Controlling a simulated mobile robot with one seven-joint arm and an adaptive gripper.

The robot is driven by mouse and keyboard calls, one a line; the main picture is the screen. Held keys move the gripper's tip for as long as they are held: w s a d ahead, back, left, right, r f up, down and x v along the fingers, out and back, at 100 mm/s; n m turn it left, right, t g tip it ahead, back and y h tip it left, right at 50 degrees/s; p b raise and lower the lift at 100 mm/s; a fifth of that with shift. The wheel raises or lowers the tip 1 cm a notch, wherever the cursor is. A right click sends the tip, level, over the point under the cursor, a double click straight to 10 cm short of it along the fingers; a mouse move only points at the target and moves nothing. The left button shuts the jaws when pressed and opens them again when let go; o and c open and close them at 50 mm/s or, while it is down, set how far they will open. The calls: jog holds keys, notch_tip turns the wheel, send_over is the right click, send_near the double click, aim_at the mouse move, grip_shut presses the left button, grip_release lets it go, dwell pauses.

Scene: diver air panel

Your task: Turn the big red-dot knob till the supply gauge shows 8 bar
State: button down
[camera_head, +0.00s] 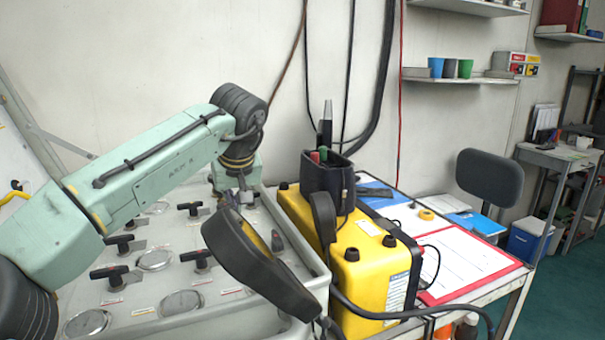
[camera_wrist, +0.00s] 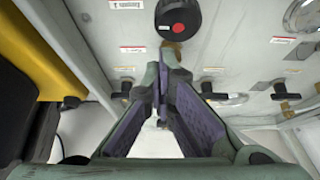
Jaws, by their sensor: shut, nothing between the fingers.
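The black round knob with a red dot (camera_wrist: 178,20) is at the top of the wrist view on the pale panel. My gripper (camera_wrist: 166,55) is shut and empty, its tips just below the knob in that view, by a small brass-coloured part. I cannot tell whether the tips touch anything. In the head view my gripper (camera_head: 242,196) points down at the grey panel (camera_head: 232,300), partly behind a black padded object. I cannot make out the red-dot knob there. Several round gauges (camera_head: 182,302) show; their readings are too small to read, and I cannot tell which is supply.
The black padded object (camera_head: 260,265) rises in front of the panel's right side. Several black T-handles (camera_head: 117,276) stand up from the panel. A yellow case (camera_head: 372,275) with a black pen holder (camera_head: 327,175) stands close to the right. A cart with papers lies beyond.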

jog(key=shift+w+a, duration=0.1)
jog(key=shift+a, duration=0.1)
jog(key=shift+s+a+f, duration=0.15)
jog(key=shift+s+a, duration=0.05)
jog(key=shift+a, duration=0.05)
jog(key=shift+s+a, duration=0.25)
jog(key=shift+a, duration=0.2)
jog(key=shift+a+p, duration=0.2)
jog(key=shift+p, duration=0.15)
jog(key=shift+a, duration=0.3)
jog(key=shift+s, duration=0.15)
dwell(0.3)
